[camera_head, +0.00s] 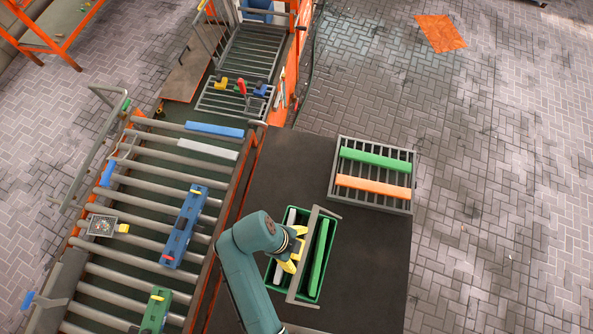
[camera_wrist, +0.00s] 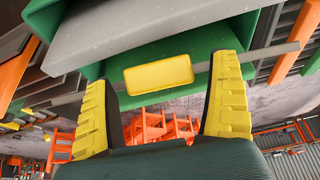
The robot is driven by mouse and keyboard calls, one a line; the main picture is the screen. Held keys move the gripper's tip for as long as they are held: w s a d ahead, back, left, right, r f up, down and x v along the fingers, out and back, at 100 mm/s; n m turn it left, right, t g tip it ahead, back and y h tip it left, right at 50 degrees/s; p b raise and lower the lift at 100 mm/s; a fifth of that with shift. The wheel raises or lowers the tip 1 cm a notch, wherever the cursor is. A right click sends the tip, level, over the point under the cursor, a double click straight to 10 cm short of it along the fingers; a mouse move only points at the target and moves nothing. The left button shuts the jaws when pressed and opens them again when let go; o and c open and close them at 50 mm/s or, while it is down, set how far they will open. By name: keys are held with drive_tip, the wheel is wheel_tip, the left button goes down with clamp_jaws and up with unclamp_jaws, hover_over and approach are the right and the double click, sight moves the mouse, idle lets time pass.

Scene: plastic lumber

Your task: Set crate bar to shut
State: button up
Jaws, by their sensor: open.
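The green crate (camera_head: 327,258) stands on the dark table and holds a pale board (camera_head: 290,218) and a green board (camera_head: 320,255). The grey crate bar (camera_head: 308,236) runs lengthwise above the crate, near its middle, with end arms reaching right. In the wrist view a yellow grip pad (camera_wrist: 160,75) sits on the line of the bar (camera_wrist: 270,54). My gripper (camera_head: 296,249) is at the bar's left side. Its yellow fingers are apart on either side of the pad, as the wrist view (camera_wrist: 162,74) shows. Whether they touch it I cannot tell.
A grey slatted rack (camera_head: 372,204) with a green and an orange board lies at the table's upper right. A roller conveyor (camera_head: 150,205) with several parts runs along the left. Bare dark table (camera_head: 365,270) lies right of the crate.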

drive_tip(key=c, duration=1.3)
drive_tip(key=shift+s+d+r+p, duration=0.15)
drive_tip(key=shift+d+r+p, duration=0.15)
drive_tip(key=shift+r+p, duration=0.35)
drive_tip(key=shift+d+r+y+p, duration=0.1)
drive_tip(key=shift+d+y+p, duration=0.2)
drive_tip(key=shift+y+p, duration=0.35)
drive_tip(key=o, duration=1.3)
drive_tip(key=shift+a, duration=0.1)
drive_tip(key=s+v, duration=0.1)
drive_tip(key=v, duration=1)
drive_tip(key=shift+w+r, duration=0.35)
drive_tip(key=shift+w, duration=0.05)
